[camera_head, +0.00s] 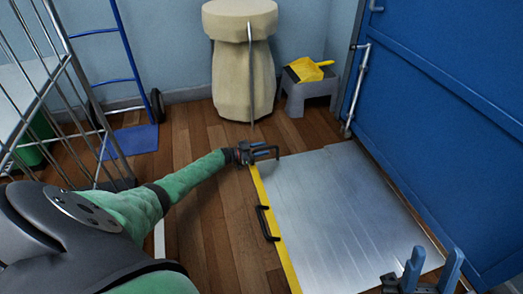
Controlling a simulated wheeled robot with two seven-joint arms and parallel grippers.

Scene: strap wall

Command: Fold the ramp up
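The ramp (345,215) is a flat silver metal plate lying on the floor in front of the blue door. A yellow strip (288,262) runs along its left edge. A black handle (267,223) stands on that edge and is free. My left gripper (262,151) is at the ramp's far left corner, beside a second black bar (277,152) that looks like another handle. Its fingers are too small to tell whether they grip it. My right gripper (433,265) is at the bottom right, over the ramp's near end, with its blue fingers apart and empty.
A blue door or wall panel (455,90) with a metal rod (357,90) stands at the right. A beige padded post (243,75), a grey stool (309,92) with a yellow dustpan (310,69), a blue hand truck (132,138) and a wire cage (60,90) stand behind and left.

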